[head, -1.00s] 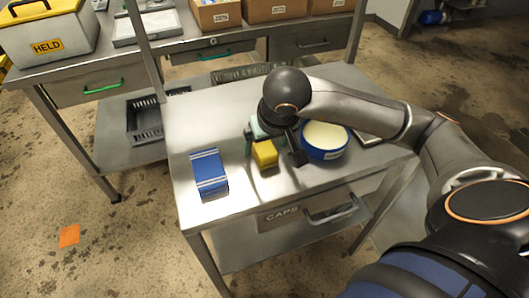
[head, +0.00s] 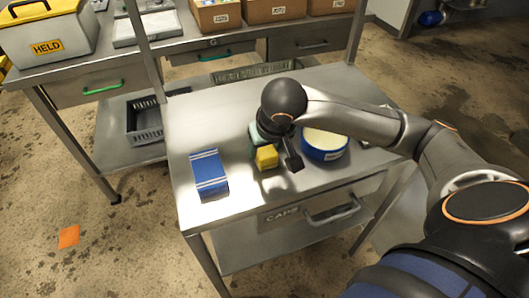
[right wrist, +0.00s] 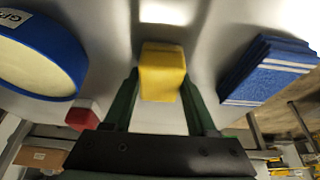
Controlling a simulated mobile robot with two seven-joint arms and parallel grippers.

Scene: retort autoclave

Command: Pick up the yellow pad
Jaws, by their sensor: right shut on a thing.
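The yellow pad (head: 267,157) is a small block over the front middle of the steel table. It also shows in the right wrist view (right wrist: 162,75), between the two green fingers. My right gripper (right wrist: 160,88) is shut on it from both sides. In the head view my right gripper (head: 264,147) comes down from above and hides part of the pad. I cannot tell whether the pad still touches the table. My left gripper is not in view.
A blue folded cloth (head: 209,174) lies left of the pad, and a round blue tub (head: 324,145) with pale contents stands right. A small red thing (right wrist: 82,115) shows in the right wrist view. The table's back left is clear. A second bench (head: 130,72) stands behind.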

